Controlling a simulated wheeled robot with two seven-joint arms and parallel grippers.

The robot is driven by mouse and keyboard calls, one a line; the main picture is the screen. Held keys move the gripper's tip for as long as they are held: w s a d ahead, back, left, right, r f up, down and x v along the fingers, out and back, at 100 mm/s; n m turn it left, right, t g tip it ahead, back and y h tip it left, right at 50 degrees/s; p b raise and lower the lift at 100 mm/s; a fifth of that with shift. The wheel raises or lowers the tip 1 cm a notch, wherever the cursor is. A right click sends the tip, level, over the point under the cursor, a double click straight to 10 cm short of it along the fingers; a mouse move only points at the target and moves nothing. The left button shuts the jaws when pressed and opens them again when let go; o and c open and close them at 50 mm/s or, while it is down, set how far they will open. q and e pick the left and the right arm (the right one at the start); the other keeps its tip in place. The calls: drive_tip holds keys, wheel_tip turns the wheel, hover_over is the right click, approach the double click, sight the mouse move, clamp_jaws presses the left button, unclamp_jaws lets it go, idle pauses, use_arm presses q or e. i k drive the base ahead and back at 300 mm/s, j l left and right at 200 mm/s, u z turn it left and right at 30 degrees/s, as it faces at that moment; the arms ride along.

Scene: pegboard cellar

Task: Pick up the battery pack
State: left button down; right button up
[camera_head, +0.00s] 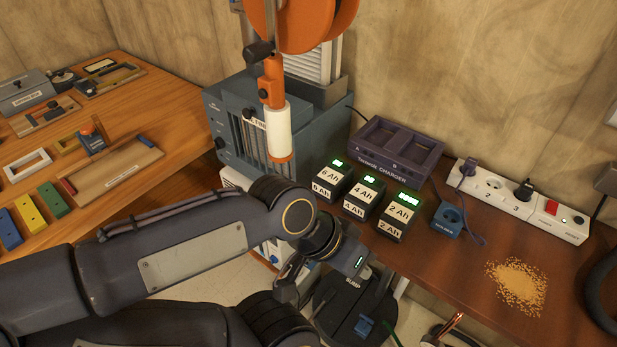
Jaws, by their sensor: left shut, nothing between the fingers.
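Three dark battery packs stand in a row on the brown bench, each with a lit green display and white labels. The 6 Ah pack (331,181) is at the left, the 4 Ah pack (364,198) in the middle, and the 2 Ah pack (400,217) at the right, nearest the bench's front. My left gripper (354,262) is shut and empty, below and left of the 2 Ah pack in the picture, apart from the packs. Its fingertips are hard to make out. My right gripper is not in view.
A purple charger (425,160) with two empty bays stands behind the packs. A white power strip (570,224), a blue plug-in box (447,220) and spilled granules (517,284) lie to the right. A blue-grey machine (226,126) with an orange-and-white cylinder stands left of the packs.

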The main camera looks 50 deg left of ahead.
sight(329, 184)
drive_tip(key=u, duration=1.6)
